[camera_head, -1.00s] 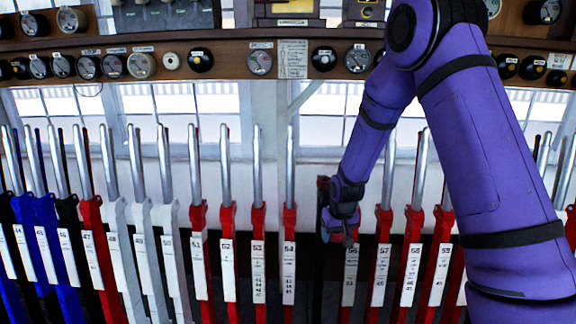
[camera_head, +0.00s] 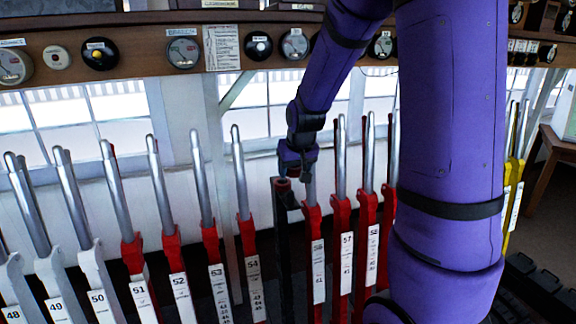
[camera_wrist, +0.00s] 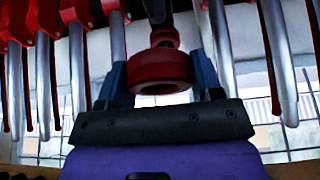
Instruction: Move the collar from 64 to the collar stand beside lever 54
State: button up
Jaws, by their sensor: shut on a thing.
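My gripper (camera_head: 297,168) is shut on the collar, a dark red ring (camera_wrist: 160,72) that shows between the two fingers in the wrist view. In the head view the gripper mostly hides the collar. The collar stand is a black post (camera_head: 284,245) just right of lever 54 (camera_head: 250,260), with a reddish top. The gripper is close by the top of this post, slightly to its right. In the wrist view a smaller red piece and a dark shaft line up beyond the ring. I cannot tell whether ring and post touch. The number 64 is not readable.
Lever 53 (camera_head: 215,260) and other red levers stand to the left. Lever 57 (camera_head: 344,240) and more red levers stand close on the right, one right behind the gripper. A shelf with gauges (camera_head: 183,50) runs above. My arm hides levers on the right.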

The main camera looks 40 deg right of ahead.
aim_at(291, 192)
jog(key=shift+w+d+f, duration=0.25)
jog(key=shift+w+f, duration=0.45)
jog(key=shift+f, duration=0.15)
jog(key=shift+w+d+f, duration=0.2)
jog(key=shift+w+f, duration=0.5)
jog(key=shift+f, duration=0.15)
jog(key=shift+f, duration=3.45)
jog(key=o, duration=1)
jog(key=shift+o, duration=0.5)
jog(key=shift+s+r, duration=0.1)
jog(key=shift+v, duration=4.4)
jog(key=shift+a+r, duration=0.1)
